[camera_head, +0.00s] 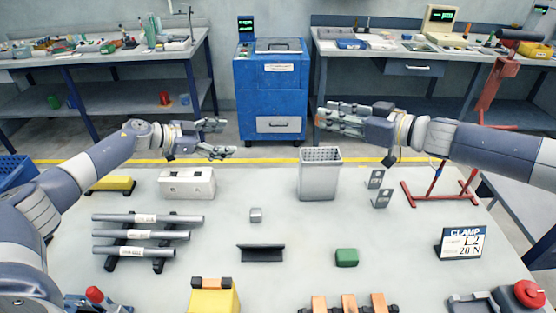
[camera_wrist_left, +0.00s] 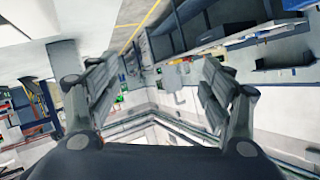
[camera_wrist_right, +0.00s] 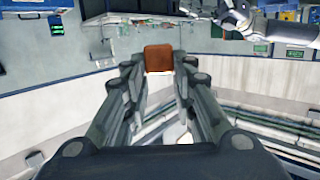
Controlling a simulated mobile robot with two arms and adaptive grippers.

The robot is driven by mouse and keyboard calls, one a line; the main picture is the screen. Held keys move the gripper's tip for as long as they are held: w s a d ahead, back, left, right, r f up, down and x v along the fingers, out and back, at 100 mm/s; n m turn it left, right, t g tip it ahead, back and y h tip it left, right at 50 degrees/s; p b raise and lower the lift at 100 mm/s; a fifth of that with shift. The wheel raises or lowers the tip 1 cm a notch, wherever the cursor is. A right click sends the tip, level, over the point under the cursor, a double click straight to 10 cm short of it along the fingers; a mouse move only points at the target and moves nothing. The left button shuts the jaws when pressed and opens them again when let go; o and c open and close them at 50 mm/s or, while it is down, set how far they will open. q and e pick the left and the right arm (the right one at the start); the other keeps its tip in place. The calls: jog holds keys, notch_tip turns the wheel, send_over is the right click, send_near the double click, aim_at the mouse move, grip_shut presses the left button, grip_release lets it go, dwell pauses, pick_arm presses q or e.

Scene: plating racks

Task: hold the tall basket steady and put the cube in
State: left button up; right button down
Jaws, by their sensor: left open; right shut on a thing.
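The tall grey basket (camera_head: 319,182) stands upright on the table right of the middle, its rim pierced with holes. My left gripper (camera_head: 228,138) is open and empty, left of the basket and above table height. It also shows spread in the left wrist view (camera_wrist_left: 155,90). My right gripper (camera_head: 322,116) is raised above and behind the basket's rim in the picture, fingers pointing left. In the right wrist view it is shut on a brown-orange cube (camera_wrist_right: 158,57) at its fingertips. I cannot make out this cube in the head view. Neither gripper touches the basket.
A small grey cube (camera_head: 256,215), a dark angled bar (camera_head: 261,253) and a green block (camera_head: 346,257) lie in front. A white box (camera_head: 187,184) and a rack of bars (camera_head: 150,219) are left. A red stand (camera_head: 440,190) and clamp sign (camera_head: 463,243) are right.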

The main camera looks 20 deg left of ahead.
aim_at(318, 172)
pick_arm(q)
jog(key=s+d+g+h, duration=0.1)
jog(key=d, duration=0.5)
jog(key=s+d+m+g+h, duration=0.1)
jog(key=d+g+h, duration=0.1)
jog(key=d, duration=0.5)
jog(key=s+d+g+h, duration=0.1)
jog(key=d+g, duration=0.1)
jog(key=d, duration=0.4)
jog(key=shift+d+r+m+h, duration=0.1)
jog(key=shift+d+m+h, duration=0.2)
jog(key=shift+m, duration=0.1)
jog(key=x, duration=1.1)
jog(key=shift+d+f, duration=0.15)
jog(key=shift+f, duration=0.15)
jog(key=shift+g, duration=0.3)
jog(key=c, duration=1.3)
jog(key=shift+o, duration=0.2)
